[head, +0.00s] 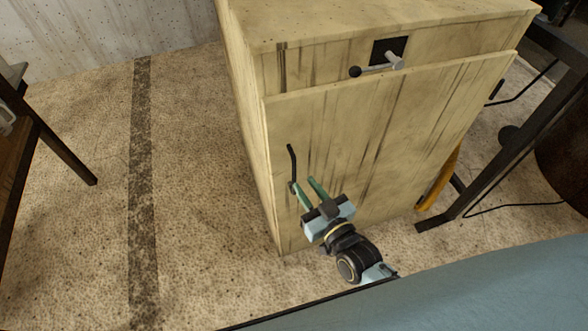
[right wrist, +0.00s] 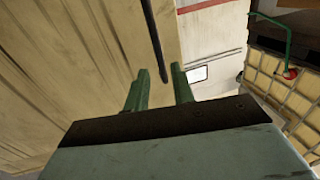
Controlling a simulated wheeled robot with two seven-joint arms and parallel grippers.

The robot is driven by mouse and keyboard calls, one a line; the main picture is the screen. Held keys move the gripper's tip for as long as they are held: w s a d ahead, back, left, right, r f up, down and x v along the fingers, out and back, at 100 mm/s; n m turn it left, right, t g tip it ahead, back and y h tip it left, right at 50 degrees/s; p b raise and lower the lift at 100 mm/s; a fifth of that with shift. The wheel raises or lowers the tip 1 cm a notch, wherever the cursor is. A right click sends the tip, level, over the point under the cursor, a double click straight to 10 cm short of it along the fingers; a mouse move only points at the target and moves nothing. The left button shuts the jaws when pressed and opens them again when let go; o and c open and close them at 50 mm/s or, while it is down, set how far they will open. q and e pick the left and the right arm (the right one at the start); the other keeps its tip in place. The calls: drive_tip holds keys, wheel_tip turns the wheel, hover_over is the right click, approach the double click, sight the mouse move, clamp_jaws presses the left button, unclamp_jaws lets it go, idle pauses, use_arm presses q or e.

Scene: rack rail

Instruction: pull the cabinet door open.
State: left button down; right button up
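The pale wooden cabinet door (head: 400,130) fills the front of the cabinet and looks shut or nearly so. A thin black bar handle (head: 292,162) stands upright near its left edge. It also shows in the right wrist view as a dark bar (right wrist: 154,42). My right gripper (head: 303,184) is at the handle's lower end, with its green fingers apart. In the right wrist view the bar's lower end shows in the gap between the fingertips (right wrist: 160,72), clear of both sides. Whether a finger touches it cannot be told. My left gripper is not in view.
A metal lever with a black knob (head: 376,69) sits on the panel above the door. A dark-legged table (head: 520,135) stands close on the right, with a yellow item (head: 438,182) beside its leg. Open floor (head: 205,180) lies left of the cabinet (head: 249,130).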

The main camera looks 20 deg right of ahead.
sight(295, 172)
drive_tip(key=x, duration=0.6)
drive_tip(key=shift+w+a, duration=0.1)
drive_tip(key=shift+w, duration=0.1)
clamp_jaws()
